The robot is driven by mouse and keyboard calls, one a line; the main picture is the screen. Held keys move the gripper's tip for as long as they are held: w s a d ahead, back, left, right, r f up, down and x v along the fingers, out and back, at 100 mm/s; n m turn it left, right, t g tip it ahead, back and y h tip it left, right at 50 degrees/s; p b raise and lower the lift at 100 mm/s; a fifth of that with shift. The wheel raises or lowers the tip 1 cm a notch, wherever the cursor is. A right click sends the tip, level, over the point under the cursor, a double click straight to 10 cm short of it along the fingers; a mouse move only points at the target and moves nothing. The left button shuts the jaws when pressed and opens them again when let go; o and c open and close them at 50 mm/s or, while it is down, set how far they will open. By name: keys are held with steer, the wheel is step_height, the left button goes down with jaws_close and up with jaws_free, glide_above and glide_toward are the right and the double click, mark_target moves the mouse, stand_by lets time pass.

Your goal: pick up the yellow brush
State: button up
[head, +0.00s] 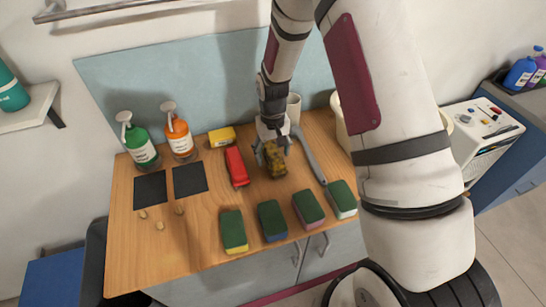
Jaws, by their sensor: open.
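The yellow brush (275,163) appears as a dark yellow, mottled piece on the wooden counter, right under my gripper. My gripper (271,148) points down over it, open, with its fingers close around its upper end. The gripper hides part of the brush, and I cannot tell whether the fingers touch it.
A red object (236,166) lies close left, with a yellow block (222,137) behind it. A grey curved handle (309,156) is close right. Several sponges (233,231) line the front edge of the counter (130,245). Green (139,144) and orange (179,136) bottles stand back left.

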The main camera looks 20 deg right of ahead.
mark_target(273, 151)
steer(key=c, duration=1.3)
steer(key=shift+c, duration=0.2)
step_height(273, 151, up, 10)
steer(key=shift+b, duration=0.8)
